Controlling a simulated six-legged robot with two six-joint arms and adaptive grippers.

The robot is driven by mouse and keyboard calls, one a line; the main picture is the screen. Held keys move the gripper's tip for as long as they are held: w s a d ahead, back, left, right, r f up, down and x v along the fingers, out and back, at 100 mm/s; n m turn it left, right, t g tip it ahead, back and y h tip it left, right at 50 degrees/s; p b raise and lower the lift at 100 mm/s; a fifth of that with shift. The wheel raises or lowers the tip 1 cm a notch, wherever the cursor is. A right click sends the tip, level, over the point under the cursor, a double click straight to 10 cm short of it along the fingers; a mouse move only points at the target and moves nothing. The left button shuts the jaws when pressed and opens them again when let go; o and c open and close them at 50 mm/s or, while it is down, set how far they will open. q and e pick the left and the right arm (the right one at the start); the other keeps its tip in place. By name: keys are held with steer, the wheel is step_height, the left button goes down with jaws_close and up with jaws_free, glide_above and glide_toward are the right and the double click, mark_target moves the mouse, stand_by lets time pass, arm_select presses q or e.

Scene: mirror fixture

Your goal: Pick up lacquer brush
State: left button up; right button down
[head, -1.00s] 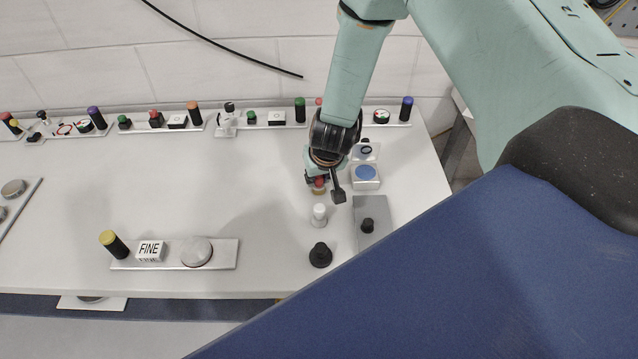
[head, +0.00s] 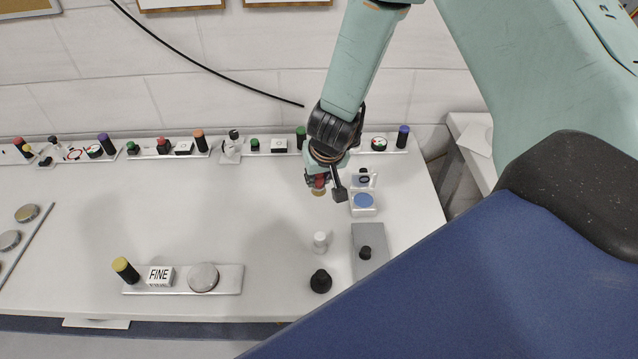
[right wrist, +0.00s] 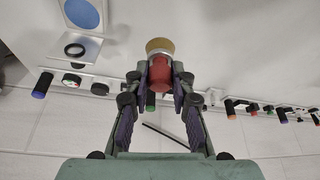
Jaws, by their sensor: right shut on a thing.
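The lacquer brush (head: 319,187) has a red body and a tan, rounded end. My right gripper (head: 323,183) is shut on its red part. In the right wrist view the brush (right wrist: 159,72) sits between the two fingertips (right wrist: 160,80), its tan end pointing away from the palm. In the head view it hangs tan end down, apparently above the white table (head: 200,220); the exact gap is hard to tell. My left gripper is not in view.
A holder with a blue disc (head: 363,201) stands just right of the brush. A white piece (head: 320,242), a black knob (head: 320,281) and a grey plate (head: 368,270) are nearer. A "FINE" block (head: 159,276) is front left. Several small items line the back; the table's middle is clear.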

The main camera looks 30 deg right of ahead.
mark_target(319, 175)
step_height(319, 175, up, 18)
steer(key=p, duration=0.9)
steer(key=c, duration=1.7)
jaws_free()
steer(key=shift+c, duration=0.9)
jaws_close()
